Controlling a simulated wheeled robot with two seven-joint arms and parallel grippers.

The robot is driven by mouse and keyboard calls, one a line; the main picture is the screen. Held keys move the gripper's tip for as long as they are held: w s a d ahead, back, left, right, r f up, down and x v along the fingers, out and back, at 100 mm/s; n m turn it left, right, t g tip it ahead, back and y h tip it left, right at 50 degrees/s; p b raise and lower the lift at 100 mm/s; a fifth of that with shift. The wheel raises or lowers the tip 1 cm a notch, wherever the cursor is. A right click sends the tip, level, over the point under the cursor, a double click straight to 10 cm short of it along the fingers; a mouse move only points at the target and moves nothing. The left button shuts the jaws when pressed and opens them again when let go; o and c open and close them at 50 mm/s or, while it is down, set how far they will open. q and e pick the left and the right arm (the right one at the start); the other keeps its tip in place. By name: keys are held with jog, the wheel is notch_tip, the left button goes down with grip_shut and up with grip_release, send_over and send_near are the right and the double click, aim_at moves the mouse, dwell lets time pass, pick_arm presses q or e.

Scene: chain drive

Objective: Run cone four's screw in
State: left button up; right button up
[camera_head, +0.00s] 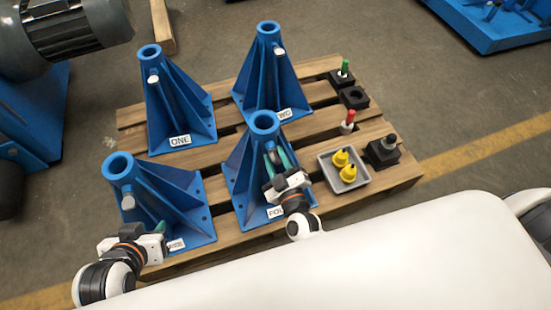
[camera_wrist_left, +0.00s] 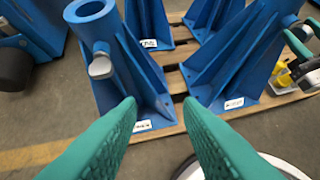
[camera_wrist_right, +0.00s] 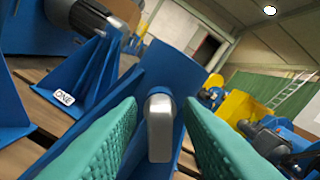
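Cone four (camera_head: 240,172) is the front right blue stand on the pallet, its label partly covered by my right arm. Its screw (camera_wrist_right: 160,125) has a bent silver head, seen between the fingers of my right gripper (camera_wrist_right: 161,105) with a gap on each side. In the head view the right gripper (camera_head: 278,158) is at the stand's upper side and mostly hides the screw. How deep the screw sits cannot be told. My left gripper (camera_wrist_left: 160,105) is open and empty, low beside the front left cone (camera_wrist_left: 125,65), whose grey screw (camera_wrist_left: 101,64) sticks out near its collar.
Cones one (camera_head: 175,110) and two (camera_head: 265,80) stand behind on the wooden pallet (camera_head: 400,170). To the right are a grey tray (camera_head: 362,183) with yellow parts, black blocks (camera_head: 382,155), and red (camera_head: 350,116) and green (camera_head: 345,66) pieces. A motor (camera_head: 70,30) overhangs the upper left.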

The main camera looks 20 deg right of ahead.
jog(key=shift+w, duration=0.15)
grip_shut()
